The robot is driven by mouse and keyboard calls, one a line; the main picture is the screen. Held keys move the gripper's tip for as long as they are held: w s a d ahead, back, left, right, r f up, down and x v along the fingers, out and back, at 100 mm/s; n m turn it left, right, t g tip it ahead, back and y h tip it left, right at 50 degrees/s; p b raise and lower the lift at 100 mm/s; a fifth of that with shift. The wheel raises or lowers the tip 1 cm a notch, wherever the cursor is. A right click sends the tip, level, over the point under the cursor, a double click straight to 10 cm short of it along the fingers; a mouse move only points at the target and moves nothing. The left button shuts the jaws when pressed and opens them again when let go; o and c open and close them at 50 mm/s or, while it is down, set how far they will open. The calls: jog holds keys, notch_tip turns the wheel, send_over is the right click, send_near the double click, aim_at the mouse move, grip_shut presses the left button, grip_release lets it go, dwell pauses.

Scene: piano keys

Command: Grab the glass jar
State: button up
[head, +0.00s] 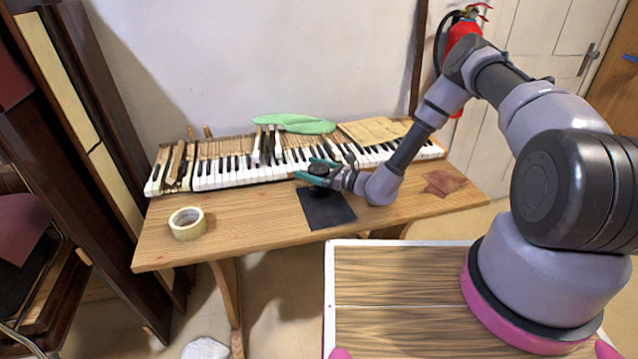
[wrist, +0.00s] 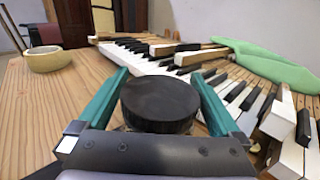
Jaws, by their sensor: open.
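The jar shows mainly as a round black lid (wrist: 160,103) in the wrist view, with a little of its body below it. In the head view the dark jar top (head: 318,170) sits near the front of the piano keys, above a black sheet. My gripper (head: 315,170) is open, with its two teal fingers on either side of the jar. In the wrist view the fingers of my gripper (wrist: 160,95) flank the lid. I cannot tell whether they touch it. Most of the jar's body is hidden by the lid and my gripper.
Piano keys (head: 225,172) run along the back of the wooden table (head: 250,225). A tape roll (head: 187,223) stands at left, a black sheet (head: 327,210) lies in front, and a brown cloth (head: 443,183) at right.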

grip_shut()
jog(key=shift+r, duration=0.1)
